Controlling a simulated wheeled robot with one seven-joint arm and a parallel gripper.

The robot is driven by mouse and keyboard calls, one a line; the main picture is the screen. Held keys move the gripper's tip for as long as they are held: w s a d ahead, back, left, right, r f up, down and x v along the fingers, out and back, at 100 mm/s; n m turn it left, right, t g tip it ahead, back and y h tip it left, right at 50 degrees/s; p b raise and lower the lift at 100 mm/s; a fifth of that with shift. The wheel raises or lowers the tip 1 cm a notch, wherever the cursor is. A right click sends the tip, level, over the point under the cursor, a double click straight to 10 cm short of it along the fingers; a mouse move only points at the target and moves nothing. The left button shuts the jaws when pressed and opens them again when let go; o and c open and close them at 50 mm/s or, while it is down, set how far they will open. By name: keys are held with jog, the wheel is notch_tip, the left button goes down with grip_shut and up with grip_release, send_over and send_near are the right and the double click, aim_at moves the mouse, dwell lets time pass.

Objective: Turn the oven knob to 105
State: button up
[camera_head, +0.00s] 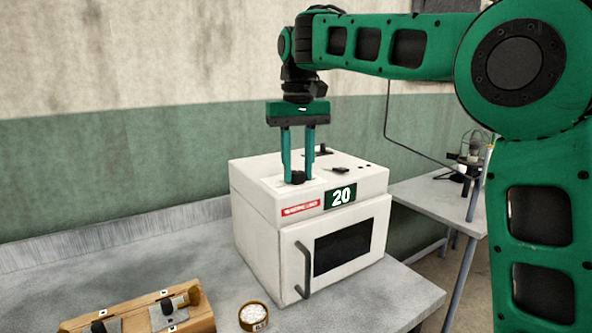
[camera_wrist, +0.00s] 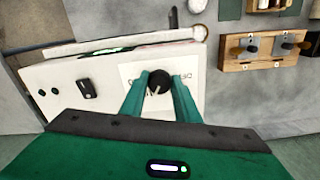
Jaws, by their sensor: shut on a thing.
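The white oven (camera_head: 270,225) stands on the grey table with its door shut and a dark window. Its display (camera_head: 341,196) reads 20. The round black knob (camera_head: 297,178) is on the oven's top, near the front left. My gripper (camera_head: 298,173) points straight down from above, with its two green fingers on either side of the knob and shut on it. In the wrist view the knob (camera_wrist: 159,82) sits between the fingertips (camera_wrist: 159,85), with a light pointer mark on its top. Part of the printing around the knob is hidden by the fingers.
A black switch (camera_head: 340,169) and small buttons sit on the oven top, right of the knob. A wooden block with metal fittings (camera_head: 140,312) and a small round container (camera_head: 254,316) are on the table in front. A second table (camera_head: 440,200) stands at the right.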

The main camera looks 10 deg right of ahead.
aim_at(298, 172)
jog(key=shift+w, duration=0.15)
jog(key=o, duration=1.1)
jog(key=shift+c, duration=0.2)
jog(key=shift+d+r, duration=0.1)
jog(key=shift+r, duration=3.6)
